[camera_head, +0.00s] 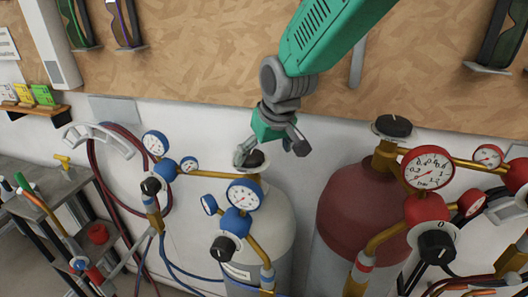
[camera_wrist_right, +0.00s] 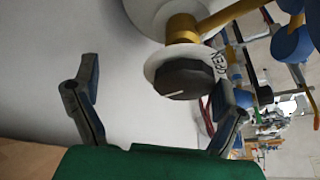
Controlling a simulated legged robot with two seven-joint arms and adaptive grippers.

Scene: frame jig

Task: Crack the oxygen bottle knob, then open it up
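The oxygen bottle (camera_head: 272,225) is pale grey with blue gauges and stands in the middle of the head view. Its dark knob (camera_head: 254,159) is on top, partly hidden by my right gripper. My right gripper (camera_head: 270,150) is open just above the knob, its fingers spread. In the right wrist view the dark faceted knob (camera_wrist_right: 185,78) has a white mark and sits on a white disc lettered OPEN. The knob lies between the open fingers of the gripper (camera_wrist_right: 158,68), nearer the right finger. I cannot tell whether that finger touches it. My left gripper is not in view.
A red bottle (camera_head: 360,212) with its own dark knob (camera_head: 393,126) and red gauges (camera_head: 428,168) stands to the right. Blue gauges (camera_head: 243,195) and brass pipes crowd the front. A chipboard wall panel (camera_head: 200,60) is behind. A grey cart (camera_head: 60,190) with tools stands left.

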